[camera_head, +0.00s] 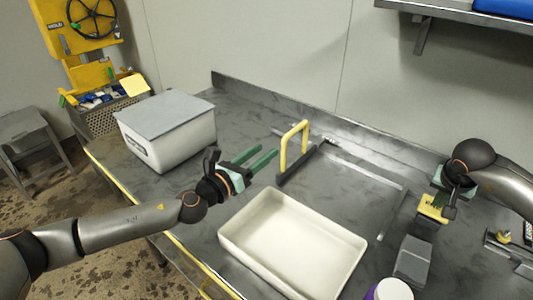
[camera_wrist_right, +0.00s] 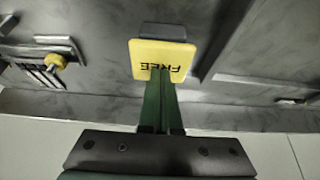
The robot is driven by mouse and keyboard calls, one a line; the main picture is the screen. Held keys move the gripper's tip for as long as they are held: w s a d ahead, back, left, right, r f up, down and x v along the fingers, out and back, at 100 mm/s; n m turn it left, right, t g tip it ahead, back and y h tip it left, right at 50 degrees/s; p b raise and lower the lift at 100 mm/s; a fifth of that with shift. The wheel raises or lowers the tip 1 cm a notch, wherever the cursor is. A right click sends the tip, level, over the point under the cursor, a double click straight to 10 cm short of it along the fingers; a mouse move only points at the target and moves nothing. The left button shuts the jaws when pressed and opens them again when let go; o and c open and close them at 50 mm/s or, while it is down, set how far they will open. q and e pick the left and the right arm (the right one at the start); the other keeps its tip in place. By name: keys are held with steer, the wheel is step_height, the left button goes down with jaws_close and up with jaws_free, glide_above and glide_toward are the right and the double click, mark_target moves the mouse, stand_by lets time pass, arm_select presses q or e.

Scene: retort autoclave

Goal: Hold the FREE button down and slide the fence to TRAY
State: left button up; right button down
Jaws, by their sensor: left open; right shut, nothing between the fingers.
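The fence is a dark bar (camera_head: 298,166) with a yellow upright handle (camera_head: 283,152), standing on the bench near a long metal rail (camera_head: 350,168). My left gripper (camera_head: 257,160) is open and empty, its green fingers pointing at the handle from the left, apparently short of it. The yellow FREE piece (camera_head: 432,209) is at the bench's right; its lettering shows upside down in the right wrist view (camera_wrist_right: 160,60). My right gripper (camera_wrist_right: 160,100) is shut and empty, its fingertips at the lettered edge of that piece. Whether it is pressed down I cannot tell.
A cream tray (camera_head: 233,238) lies in front of the fence. A white bin with a grey lid (camera_head: 165,113) stands at left. A grey block (camera_head: 413,262) and a white-topped jar (camera_head: 392,290) are at front right. A metal fixture with a yellow knob (camera_head: 503,237) is far right.

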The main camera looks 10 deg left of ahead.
steer(key=shift+r+p, duration=2.25)
steer(key=shift+r, duration=1.05)
